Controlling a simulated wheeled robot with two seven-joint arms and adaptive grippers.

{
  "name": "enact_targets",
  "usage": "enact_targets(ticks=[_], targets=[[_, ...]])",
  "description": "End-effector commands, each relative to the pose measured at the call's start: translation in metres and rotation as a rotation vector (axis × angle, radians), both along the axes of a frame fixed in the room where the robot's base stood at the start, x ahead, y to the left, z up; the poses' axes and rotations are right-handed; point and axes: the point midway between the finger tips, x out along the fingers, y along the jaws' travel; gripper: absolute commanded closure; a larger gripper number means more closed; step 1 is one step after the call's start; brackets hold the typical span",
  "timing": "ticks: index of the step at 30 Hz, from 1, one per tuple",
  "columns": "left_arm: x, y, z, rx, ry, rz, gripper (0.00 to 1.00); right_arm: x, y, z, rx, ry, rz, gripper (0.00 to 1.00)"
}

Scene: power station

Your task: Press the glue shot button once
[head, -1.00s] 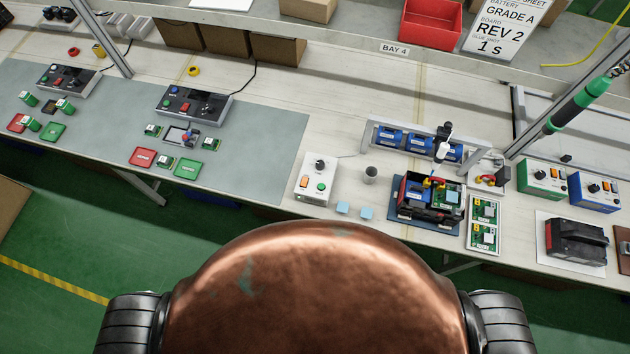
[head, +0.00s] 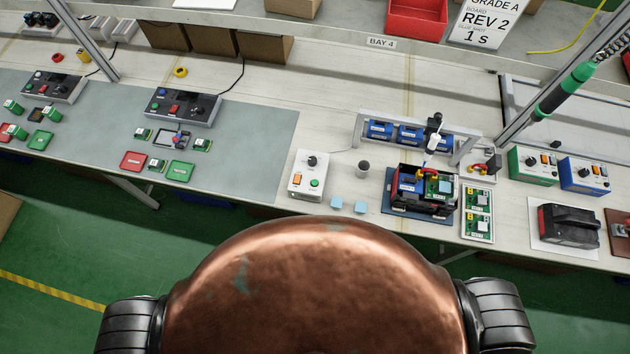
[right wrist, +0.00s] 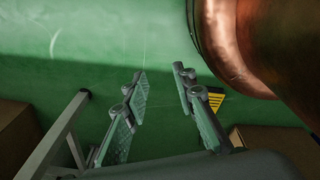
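A white control box (head: 297,188) stands near the bench's front edge in the head view. It has a black knob (head: 312,161), an orange switch (head: 297,180) and a round green button (head: 315,183). Its lettering is too small to read, so I cannot confirm which control is the glue shot button. A sign (head: 487,22) behind reads "REV 2" and "1 s". My right gripper (right wrist: 159,73) is open and empty over the green floor in the right wrist view, away from the bench. My left gripper is in neither view.
A dispenser (head: 433,135) stands over a battery unit (head: 424,190) farther right. A grey mat (head: 245,160) lies left. A green screwdriver (head: 567,87) hangs at right.

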Motion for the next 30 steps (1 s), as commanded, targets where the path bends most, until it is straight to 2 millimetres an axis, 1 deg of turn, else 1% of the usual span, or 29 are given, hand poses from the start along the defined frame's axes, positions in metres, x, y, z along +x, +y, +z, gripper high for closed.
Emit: enact_targets(ticks=[1, 9, 10, 18, 30], targets=[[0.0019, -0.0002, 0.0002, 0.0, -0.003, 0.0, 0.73, 0.0017, -0.001, 0.0002, -0.001, -0.002, 0.001, 0.8], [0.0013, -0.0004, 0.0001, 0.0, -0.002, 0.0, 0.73, 0.0016, -0.0037, 0.0005, -0.004, -0.002, 0.002, 0.99], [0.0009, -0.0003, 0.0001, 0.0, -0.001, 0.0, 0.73, 0.0014, -0.0037, 0.0005, -0.004, -0.001, 0.002, 1.0], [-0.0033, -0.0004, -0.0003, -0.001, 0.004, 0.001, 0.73, -0.0013, -0.0037, 0.0003, -0.003, 0.002, 0.002, 1.0], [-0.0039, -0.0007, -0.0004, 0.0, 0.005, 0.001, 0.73, -0.0025, -0.0013, 0.0, -0.001, 0.004, 0.0, 1.0]])
